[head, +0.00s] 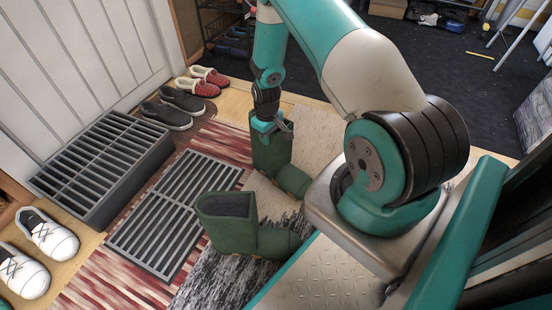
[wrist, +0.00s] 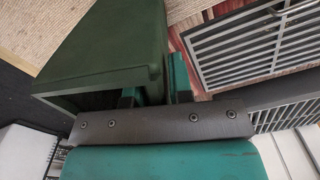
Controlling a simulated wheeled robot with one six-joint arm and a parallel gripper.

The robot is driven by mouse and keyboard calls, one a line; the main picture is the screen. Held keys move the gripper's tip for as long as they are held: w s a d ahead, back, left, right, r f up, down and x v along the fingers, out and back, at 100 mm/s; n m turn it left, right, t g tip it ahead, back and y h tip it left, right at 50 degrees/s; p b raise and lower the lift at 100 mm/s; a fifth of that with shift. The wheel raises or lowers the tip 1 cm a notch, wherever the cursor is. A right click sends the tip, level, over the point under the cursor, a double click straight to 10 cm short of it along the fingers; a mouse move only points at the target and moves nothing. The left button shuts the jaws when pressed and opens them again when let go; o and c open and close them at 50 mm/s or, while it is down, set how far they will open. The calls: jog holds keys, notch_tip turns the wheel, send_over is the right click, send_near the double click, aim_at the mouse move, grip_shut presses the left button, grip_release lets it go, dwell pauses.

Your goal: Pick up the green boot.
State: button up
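Two green boots stand on the floor mats. The farther green boot (head: 272,153) is upright, its toe toward the lower right, and my gripper (head: 270,125) is at its top rim. In the wrist view this boot (wrist: 115,45) fills the upper left. My gripper (wrist: 156,85) has one finger inside the boot opening and the other outside, with the boot wall between them. I cannot tell whether the fingers press on the wall. The nearer green boot (head: 228,222) stands apart, its opening up and toe to the right.
A dark slatted rack (head: 105,160) and a flat grille (head: 175,205) lie left of the boots. White sneakers (head: 42,245), dark shoes (head: 172,107) and red slippers (head: 203,80) sit along the wall. Dark carpet (head: 420,50) is open at the back.

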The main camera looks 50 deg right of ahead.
grip_shut()
jog(key=shift+r, duration=0.15)
notch_tip(320, 180, up, 20)
jog(key=p, duration=0.9)
